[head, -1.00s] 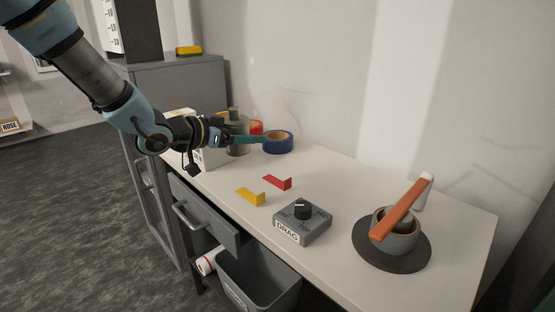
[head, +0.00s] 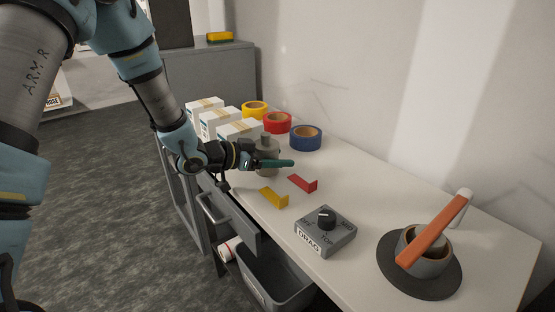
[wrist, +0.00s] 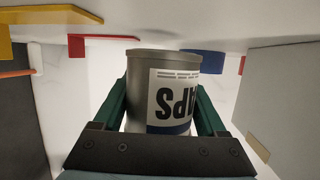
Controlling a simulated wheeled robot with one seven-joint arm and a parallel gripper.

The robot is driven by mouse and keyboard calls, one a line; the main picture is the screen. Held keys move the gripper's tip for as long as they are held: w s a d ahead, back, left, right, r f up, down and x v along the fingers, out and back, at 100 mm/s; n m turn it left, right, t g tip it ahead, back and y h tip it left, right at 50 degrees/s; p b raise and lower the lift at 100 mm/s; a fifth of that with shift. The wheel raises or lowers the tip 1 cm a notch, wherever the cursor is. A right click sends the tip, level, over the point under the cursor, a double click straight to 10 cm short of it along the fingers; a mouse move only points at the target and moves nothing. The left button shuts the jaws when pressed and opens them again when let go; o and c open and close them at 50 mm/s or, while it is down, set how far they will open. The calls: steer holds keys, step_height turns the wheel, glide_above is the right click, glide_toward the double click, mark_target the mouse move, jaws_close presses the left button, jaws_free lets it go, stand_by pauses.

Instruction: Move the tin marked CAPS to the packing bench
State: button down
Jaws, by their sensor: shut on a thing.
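The tin marked CAPS (wrist: 172,65) is a grey metal tin with a white and dark blue label; its lettering reads upside down in the wrist view. It also shows in the head view (head: 266,146), partly hidden by my gripper. My gripper (head: 268,163) is shut on the tin, its green fingers on either side of it. No bench marked as the packing bench is identifiable.
White boxes (head: 238,129) stand close behind my gripper. Yellow (head: 255,108), red (head: 277,122) and blue (head: 305,138) tape rolls line the wall. Yellow (head: 274,199) and red (head: 303,184) brackets, a DRAG dial box (head: 326,232) and an open drawer (head: 232,215) are nearby.

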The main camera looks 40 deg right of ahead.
steer(key=shift+f, duration=0.6)
steer(key=shift+f, duration=0.15)
jaws_free()
steer(key=b+v, duration=0.2)
steer(key=v, duration=1)
steer(key=shift+a, duration=0.1)
